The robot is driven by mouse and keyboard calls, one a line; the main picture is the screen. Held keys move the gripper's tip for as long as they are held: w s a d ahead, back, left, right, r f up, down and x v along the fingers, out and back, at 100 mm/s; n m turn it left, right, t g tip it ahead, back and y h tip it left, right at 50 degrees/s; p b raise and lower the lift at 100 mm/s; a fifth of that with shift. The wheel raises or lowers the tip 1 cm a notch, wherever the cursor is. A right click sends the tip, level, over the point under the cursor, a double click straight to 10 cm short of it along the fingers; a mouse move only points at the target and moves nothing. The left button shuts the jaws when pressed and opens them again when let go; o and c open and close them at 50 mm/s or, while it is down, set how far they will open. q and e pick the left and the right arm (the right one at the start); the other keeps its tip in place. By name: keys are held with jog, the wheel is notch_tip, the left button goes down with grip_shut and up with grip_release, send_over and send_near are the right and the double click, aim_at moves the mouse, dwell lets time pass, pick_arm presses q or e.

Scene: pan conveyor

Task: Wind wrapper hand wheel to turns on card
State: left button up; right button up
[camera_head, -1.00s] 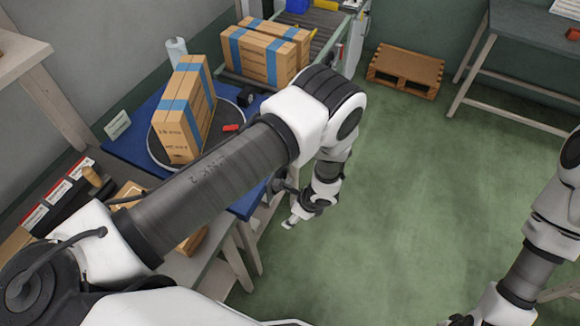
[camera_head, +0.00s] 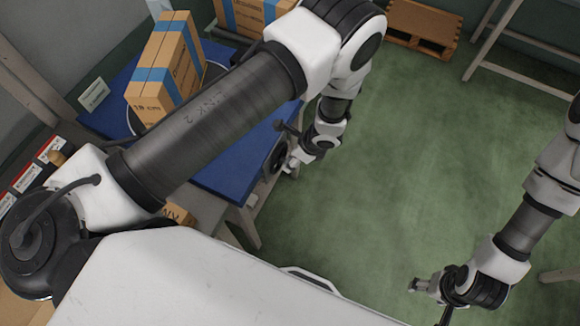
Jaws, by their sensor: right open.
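The wrapper's dark hand wheel (camera_head: 275,158) shows at the front edge of the blue-topped wrapper table (camera_head: 222,176), partly hidden by my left arm. My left gripper (camera_head: 291,166) is right beside the wheel; I cannot tell whether it touches the wheel or whether its jaws are open. A small card (camera_head: 94,95) stands at the table's left back edge; its writing is too small to read. A brown box with blue straps (camera_head: 167,66) stands upright on the turntable (camera_head: 131,118), mostly hidden by the box and my arm. My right gripper (camera_head: 424,286) is open and empty over the floor.
More strapped boxes (camera_head: 240,14) stand at the back. A wooden pallet (camera_head: 424,27) lies on the green floor (camera_head: 420,140), which is clear in the middle. Red-and-white labelled bins (camera_head: 28,178) sit at the left. A bench leg (camera_head: 482,43) stands at upper right.

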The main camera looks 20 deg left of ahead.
aim_at(284, 160)
pick_arm(q)
jog(key=b+x, duration=0.3)
jog(key=b, duration=0.1)
jog(key=shift+s+f, duration=0.1)
jog(key=shift+f, duration=0.05)
jog(key=shift+a, duration=0.1)
pick_arm(e)
notch_tip(284, 160, down, 6)
jog(key=shift+r, duration=0.25)
